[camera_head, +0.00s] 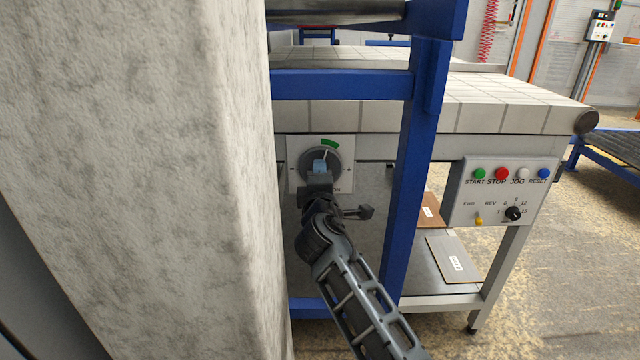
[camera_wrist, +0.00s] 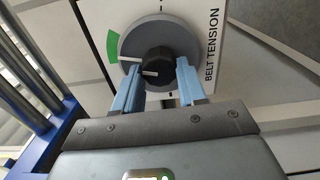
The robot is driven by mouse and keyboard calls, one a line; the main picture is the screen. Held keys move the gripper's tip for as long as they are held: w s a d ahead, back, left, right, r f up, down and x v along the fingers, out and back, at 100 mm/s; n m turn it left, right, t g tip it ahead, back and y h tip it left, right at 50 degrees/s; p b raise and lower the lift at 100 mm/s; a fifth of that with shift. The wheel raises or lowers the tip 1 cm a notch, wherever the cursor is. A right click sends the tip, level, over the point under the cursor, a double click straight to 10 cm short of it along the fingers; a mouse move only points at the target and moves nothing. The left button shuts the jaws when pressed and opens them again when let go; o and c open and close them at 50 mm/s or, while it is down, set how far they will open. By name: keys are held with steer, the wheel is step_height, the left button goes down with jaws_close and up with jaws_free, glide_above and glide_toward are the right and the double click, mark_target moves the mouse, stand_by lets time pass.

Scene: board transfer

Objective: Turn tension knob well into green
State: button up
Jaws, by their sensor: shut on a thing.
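The tension knob is black, on a grey round dial (camera_wrist: 160,25) of the white belt tension panel (camera_wrist: 205,18). In the wrist view the black knob (camera_wrist: 160,66) sits between the two blue fingers of my gripper (camera_wrist: 159,73), which is shut on it. A green arc (camera_wrist: 112,46) lies at the dial's left edge there. The dial's white pointer line aims at the lower end of this arc. In the head view the green arc (camera_head: 330,143) is at the top right of the dial (camera_head: 336,158); my gripper (camera_head: 319,168) covers most of the knob.
A blue frame post (camera_head: 407,170) stands close to the right of my arm. A large grey pillar (camera_head: 150,150) fills the left of the head view. A control box (camera_head: 503,190) with coloured buttons is to the right. Boards (camera_head: 455,258) lie on a lower shelf.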

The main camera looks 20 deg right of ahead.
steer(key=shift+m, duration=0.3)
stand_by(0.4)
steer(key=o, duration=1.1)
steer(key=shift+c, duration=0.2)
steer(key=p+v, duration=0.1)
steer(key=v, duration=0.6)
steer(key=shift+s, duration=0.35)
steer(key=shift+a, duration=0.1)
